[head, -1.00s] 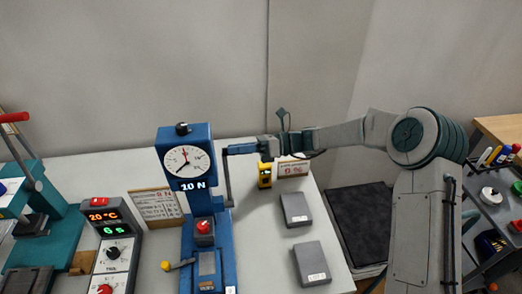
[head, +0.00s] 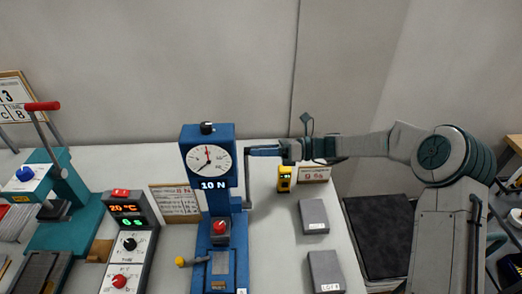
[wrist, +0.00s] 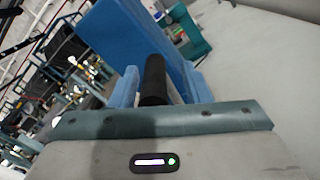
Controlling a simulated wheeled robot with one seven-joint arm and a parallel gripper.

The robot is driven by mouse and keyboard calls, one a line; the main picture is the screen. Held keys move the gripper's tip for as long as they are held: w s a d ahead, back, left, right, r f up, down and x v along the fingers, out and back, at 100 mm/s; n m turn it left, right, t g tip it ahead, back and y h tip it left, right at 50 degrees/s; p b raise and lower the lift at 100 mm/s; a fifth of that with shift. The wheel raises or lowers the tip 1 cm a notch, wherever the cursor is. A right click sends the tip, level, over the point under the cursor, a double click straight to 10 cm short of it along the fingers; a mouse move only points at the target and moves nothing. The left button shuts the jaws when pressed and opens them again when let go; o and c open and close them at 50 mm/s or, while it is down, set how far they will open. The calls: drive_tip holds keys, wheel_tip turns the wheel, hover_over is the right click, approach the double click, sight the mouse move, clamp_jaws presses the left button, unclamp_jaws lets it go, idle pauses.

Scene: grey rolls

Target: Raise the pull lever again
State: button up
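The blue test stand (head: 216,245) has a round dial (head: 208,159) and a "10 N" readout. Its pull lever (head: 247,182), a thin dark bar, stands about upright along the stand's right side. My gripper (head: 264,151) reaches in from the right at the lever's top end. In the wrist view the lever's black grip (wrist: 154,80) stands between the two blue fingers of my gripper (wrist: 160,90). A gap shows between the grip and the right finger, so the gripper looks open around it. The grip's far end is hidden.
A controller box (head: 128,245) and a teal press with a red-handled lever (head: 45,120) stand to the left. A wall is close behind.

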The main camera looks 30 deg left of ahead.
drive_tip(key=shift+w+d, duration=0.3)
drive_tip(key=b+v, duration=0.3)
drive_tip(key=v, duration=1)
drive_tip(key=shift+b, duration=0.35)
drive_tip(key=shift+s, duration=0.1)
